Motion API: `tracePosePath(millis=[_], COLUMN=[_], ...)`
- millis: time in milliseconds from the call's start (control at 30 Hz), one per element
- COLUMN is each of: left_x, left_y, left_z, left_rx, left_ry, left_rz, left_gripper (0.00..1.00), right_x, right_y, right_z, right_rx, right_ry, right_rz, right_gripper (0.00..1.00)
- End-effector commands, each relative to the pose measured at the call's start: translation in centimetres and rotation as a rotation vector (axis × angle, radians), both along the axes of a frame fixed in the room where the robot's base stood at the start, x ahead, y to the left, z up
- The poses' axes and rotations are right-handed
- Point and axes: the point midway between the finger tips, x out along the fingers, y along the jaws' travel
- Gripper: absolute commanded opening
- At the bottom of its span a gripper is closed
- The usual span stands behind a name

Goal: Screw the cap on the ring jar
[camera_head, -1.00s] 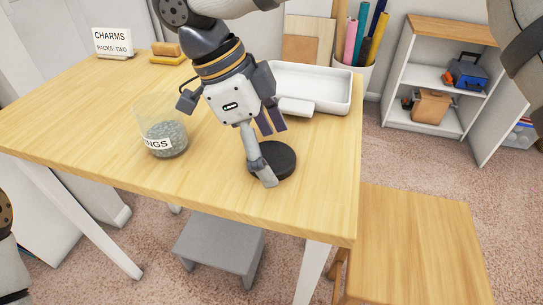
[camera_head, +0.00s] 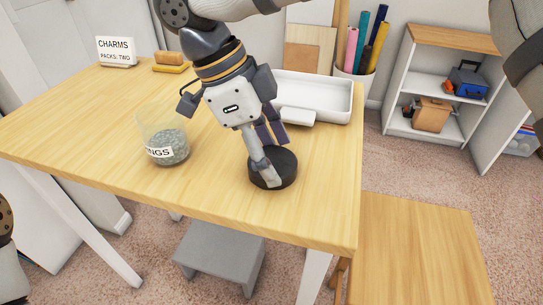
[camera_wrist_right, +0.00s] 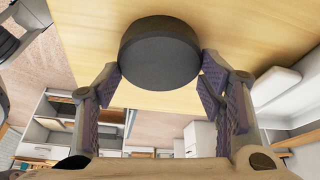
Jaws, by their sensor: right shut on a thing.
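The ring jar (camera_head: 163,136) is a clear glass jar with grey contents and a white label of which "NGS" reads. It stands upright and uncapped on the table, left of my right gripper. My right gripper (camera_head: 268,152) points down and is shut on the round black cap (camera_head: 285,172), near the table's front edge. In the right wrist view, the cap (camera_wrist_right: 160,58) sits between the tips of my right gripper (camera_wrist_right: 163,75). I cannot tell whether the cap still touches the table. My left gripper is not in view.
A white tray (camera_head: 335,118) lies behind my right gripper, by a cup (camera_head: 353,85) of coloured rolls. A "CHARMS" sign (camera_head: 116,52) and a yellow-brown block (camera_head: 170,67) stand at the back left. The wooden table (camera_head: 90,125) is clear around the jar. A bench (camera_head: 415,245) stands front right.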

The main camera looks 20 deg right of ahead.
Motion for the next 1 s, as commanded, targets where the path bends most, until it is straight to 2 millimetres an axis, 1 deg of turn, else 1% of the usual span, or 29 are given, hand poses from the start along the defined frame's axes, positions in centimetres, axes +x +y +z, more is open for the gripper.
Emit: tracePosePath(millis=[100,133,367,400,500,600,700,833,1000], left_x=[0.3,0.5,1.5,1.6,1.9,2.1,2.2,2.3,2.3], left_y=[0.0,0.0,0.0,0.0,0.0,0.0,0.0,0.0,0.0], left_z=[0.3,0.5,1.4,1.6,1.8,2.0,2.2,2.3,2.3], left_rx=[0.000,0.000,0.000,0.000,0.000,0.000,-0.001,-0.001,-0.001], left_ry=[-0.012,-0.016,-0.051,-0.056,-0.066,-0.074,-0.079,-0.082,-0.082], left_rz=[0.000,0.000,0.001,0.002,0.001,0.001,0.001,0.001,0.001], left_gripper=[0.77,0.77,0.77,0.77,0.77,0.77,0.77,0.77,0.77], right_x=[0.0,-0.2,-3.0,-3.7,-5.4,-6.7,-7.7,-8.3,-8.6], right_y=[0.0,0.4,3.9,4.8,7.0,8.7,9.9,10.9,11.2], right_z=[2.3,3.0,8.4,9.0,10.1,10.9,11.6,12.0,12.1], right_rx=[0.002,0.001,0.000,0.000,-0.001,-0.001,-0.001,-0.001,0.000], right_ry=[-0.006,-0.007,-0.010,-0.009,-0.007,-0.004,-0.003,-0.002,0.000], right_rz=[0.000,0.001,0.004,0.005,0.005,0.003,0.002,0.001,0.001], right_gripper=[0.51,0.51,0.51,0.51,0.51,0.51,0.51,0.51,0.51])
